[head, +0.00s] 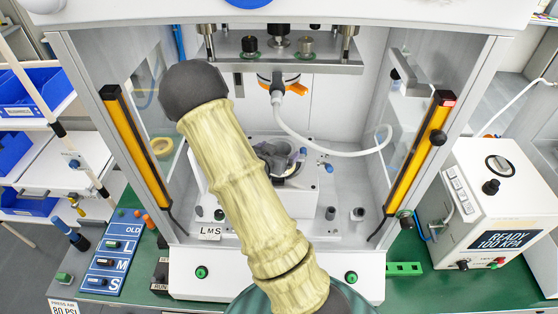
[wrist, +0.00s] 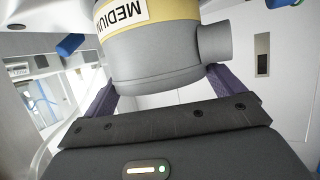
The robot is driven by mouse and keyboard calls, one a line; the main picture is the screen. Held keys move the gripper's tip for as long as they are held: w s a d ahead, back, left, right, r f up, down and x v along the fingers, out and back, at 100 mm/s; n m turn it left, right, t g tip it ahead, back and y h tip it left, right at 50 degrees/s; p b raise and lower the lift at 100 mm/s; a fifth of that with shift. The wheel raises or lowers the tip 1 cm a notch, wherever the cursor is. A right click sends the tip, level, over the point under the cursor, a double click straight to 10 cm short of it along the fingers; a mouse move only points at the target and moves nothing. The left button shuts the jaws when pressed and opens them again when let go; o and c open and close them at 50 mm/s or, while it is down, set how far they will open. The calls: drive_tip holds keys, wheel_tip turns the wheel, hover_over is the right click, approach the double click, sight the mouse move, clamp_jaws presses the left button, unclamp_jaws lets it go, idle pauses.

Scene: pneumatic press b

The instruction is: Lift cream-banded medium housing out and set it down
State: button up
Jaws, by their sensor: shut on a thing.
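The medium housing (wrist: 155,62) fills the upper middle of the wrist view. It is a grey round body with a cream band (wrist: 178,10), a white label reading MEDIUM, upside down, and a short side port at the right. My gripper (wrist: 160,90) is shut on it, with a purple finger on either side. The housing's far end is cut off by the frame top. In the head view my own arm covers much of the middle, and I cannot clearly make out the gripper or the housing there. Whether the housing touches anything below is hidden.
A white block (head: 308,205) stands inside the press cabinet, partly behind my arm. The press head (head: 280,55) hangs above, with a white hose (head: 330,150). Yellow bars (head: 137,147) flank the opening. A blue OLD L/M/S board (head: 112,262) lies left and a control box (head: 498,205) stands right.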

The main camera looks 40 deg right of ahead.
drive_tip(key=shift+s+a, duration=0.8)
drive_tip(key=shift+a, duration=0.05)
drive_tip(key=shift+s+a+f+b, duration=0.1)
drive_tip(key=shift+s+a+b, duration=0.05)
drive_tip(key=shift+a+b, duration=0.15)
drive_tip(key=shift+s+a+b, duration=0.25)
drive_tip(key=shift+s+a, duration=0.4)
drive_tip(key=shift+s, duration=0.2)
drive_tip(key=shift+s+a+b, duration=0.25)
drive_tip(key=shift+s+a, duration=0.35)
drive_tip(key=shift+s, duration=0.2)
drive_tip(key=shift+s+r+p, duration=0.2)
drive_tip(key=shift+r+p, duration=0.1)
drive_tip(key=shift+p, duration=0.6)
drive_tip(key=s+a+p, duration=0.1)
drive_tip(key=p, duration=0.4)
drive_tip(key=s+p, duration=0.1)
drive_tip(key=p, duration=0.2)
drive_tip(key=shift+a, duration=0.2)
